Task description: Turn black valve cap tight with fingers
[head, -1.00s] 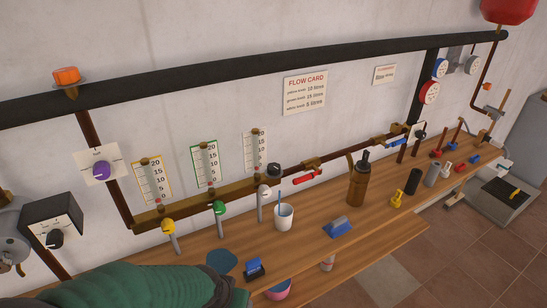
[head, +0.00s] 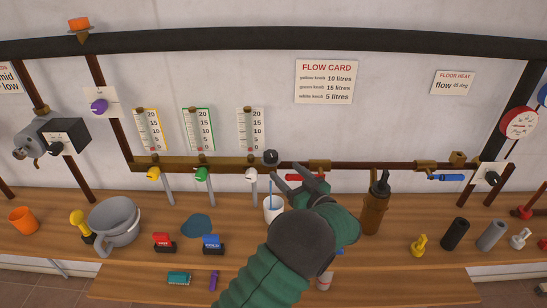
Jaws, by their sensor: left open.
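The black valve cap (head: 270,156) sits on the right end of the brass manifold (head: 225,162), just right of the white knob (head: 250,174). My left gripper (head: 288,172) is open, with its dark fingers pointing up, just below and right of the cap. It is apart from the cap in the picture and nothing shows between its fingers. The gripper partly covers the red valve handle (head: 304,177) behind it. My right gripper is not in view.
A white cup (head: 272,209) with a blue stick stands on the wooden bench left of my gripper. A brown bottle (head: 375,210) stands to its right. A grey pot (head: 113,222), coloured blocks and a blue patch (head: 196,225) lie further left.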

